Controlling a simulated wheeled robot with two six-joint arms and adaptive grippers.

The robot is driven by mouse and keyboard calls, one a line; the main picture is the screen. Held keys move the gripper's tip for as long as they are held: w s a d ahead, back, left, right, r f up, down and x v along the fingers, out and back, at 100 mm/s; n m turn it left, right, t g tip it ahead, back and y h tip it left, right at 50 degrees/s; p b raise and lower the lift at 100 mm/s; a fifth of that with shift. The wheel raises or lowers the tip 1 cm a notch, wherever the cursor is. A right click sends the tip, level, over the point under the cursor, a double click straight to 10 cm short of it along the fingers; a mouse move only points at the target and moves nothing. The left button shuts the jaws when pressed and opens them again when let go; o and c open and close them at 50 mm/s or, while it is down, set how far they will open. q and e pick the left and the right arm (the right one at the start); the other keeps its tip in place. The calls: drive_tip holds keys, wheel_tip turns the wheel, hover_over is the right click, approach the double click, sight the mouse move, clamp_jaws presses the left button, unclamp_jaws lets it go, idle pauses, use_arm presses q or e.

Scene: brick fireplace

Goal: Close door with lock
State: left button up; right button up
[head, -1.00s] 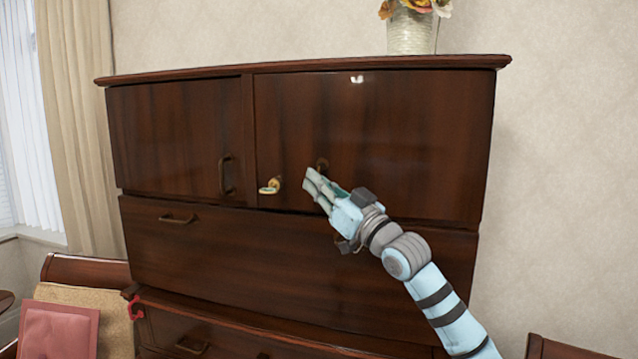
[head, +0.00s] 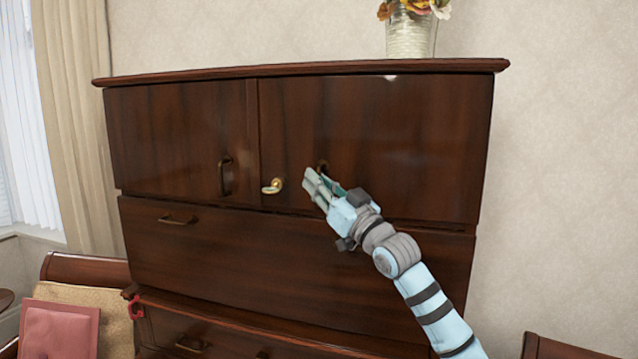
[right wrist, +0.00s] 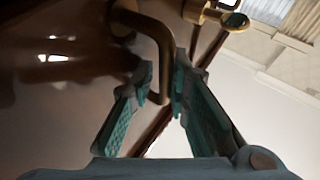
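The dark wooden cabinet's upper right door (head: 420,140) has a bronze handle (head: 322,165), mostly hidden behind my fingers in the head view. A brass lock with a key (head: 273,186) sits at the door's lower left; the brass part also shows at the top of the right wrist view (right wrist: 220,14). The door stands close to the cabinet front; I cannot tell whether it is fully shut. My right gripper (head: 312,184) is at the handle. In the right wrist view, its fingers are partly apart (right wrist: 163,85), with the handle bar (right wrist: 160,50) at and between the tips. My left gripper is not in view.
The upper left door (head: 175,135) with its own handle (head: 226,175) is beside it. A wide drawer (head: 200,240) lies below. A flower vase (head: 409,33) stands on top. Chairs (head: 85,270) are at lower left and lower right.

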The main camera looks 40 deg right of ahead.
approach(307, 118)
drive_tip(key=x, duration=0.4)
drive_tip(key=f+g, duration=0.1)
drive_tip(key=f, duration=0.1)
drive_tip(key=w+f+g, duration=0.1)
drive_tip(key=f, duration=0.2)
drive_tip(key=w+f+g, duration=0.1)
drive_tip(key=f+g, duration=0.1)
drive_tip(key=f, duration=0.1)
drive_tip(key=shift+a, duration=0.1)
drive_tip(key=shift+f+b, duration=0.4)
drive_tip(key=shift+f, duration=0.05)
drive_tip(key=s+f+b, duration=0.3)
drive_tip(key=s+b, duration=0.4)
drive_tip(key=s+f+b, duration=0.3)
drive_tip(key=s+b, duration=0.4)
drive_tip(key=shift+s+f, duration=0.2)
drive_tip(key=shift+s, duration=0.2)
drive_tip(key=shift+a+r, duration=0.1)
